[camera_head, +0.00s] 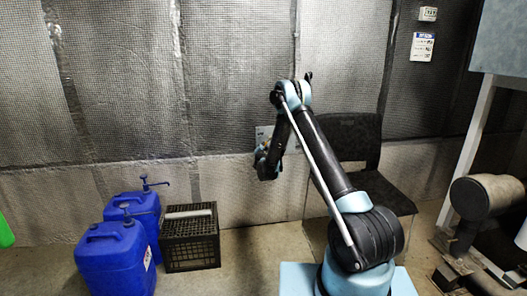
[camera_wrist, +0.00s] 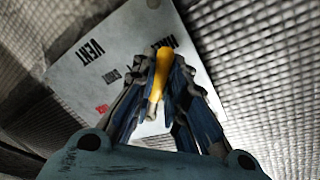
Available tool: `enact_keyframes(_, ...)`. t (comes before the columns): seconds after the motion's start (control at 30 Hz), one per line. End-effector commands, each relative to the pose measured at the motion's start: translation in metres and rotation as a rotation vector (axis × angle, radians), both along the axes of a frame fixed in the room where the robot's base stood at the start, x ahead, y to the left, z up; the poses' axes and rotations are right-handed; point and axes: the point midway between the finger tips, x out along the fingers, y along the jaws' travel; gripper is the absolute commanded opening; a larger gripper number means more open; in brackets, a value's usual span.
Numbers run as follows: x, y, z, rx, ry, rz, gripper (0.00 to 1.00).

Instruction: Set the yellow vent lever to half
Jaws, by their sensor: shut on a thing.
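The yellow vent lever (camera_wrist: 158,76) shows in the wrist view between the two fingers of my gripper (camera_wrist: 161,62), which is shut on it. Behind it is a pale label plate (camera_wrist: 88,72) with dark lettering that includes "VENT" and a small red mark. The plate looks tilted in this view, and the fingers hide part of its lettering. In the head view my gripper (camera_head: 267,163) is at the padded wall, in front of the plate (camera_head: 262,134). The lever is hidden there, and its exact setting cannot be told.
A black chair (camera_head: 352,140) stands right of my gripper, behind my arm. Blue canisters (camera_head: 115,258) and a black crate (camera_head: 190,243) stand on the floor at left. Dark machinery (camera_head: 484,200) is at the right. Some floor between crate and arm is clear.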

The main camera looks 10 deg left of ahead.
Motion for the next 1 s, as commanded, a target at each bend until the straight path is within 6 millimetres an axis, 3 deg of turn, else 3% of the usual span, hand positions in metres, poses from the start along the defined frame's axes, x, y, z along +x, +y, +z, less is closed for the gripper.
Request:
enact_keyframes(0.07, 0.001, -0.003, 0.000, 0.001, 0.000, -0.007, 0.00)
enact_keyframes(0.1, 0.001, -0.003, 0.000, 0.001, 0.001, -0.006, 0.20)
enact_keyframes(0.17, 0.001, -0.002, 0.000, 0.000, 0.001, -0.005, 0.34)
enact_keyframes(0.63, -0.009, 0.002, 0.001, -0.001, -0.001, 0.001, 0.34)
enact_keyframes(1.0, -0.074, -0.003, 0.004, -0.001, 0.001, 0.001, 0.34)
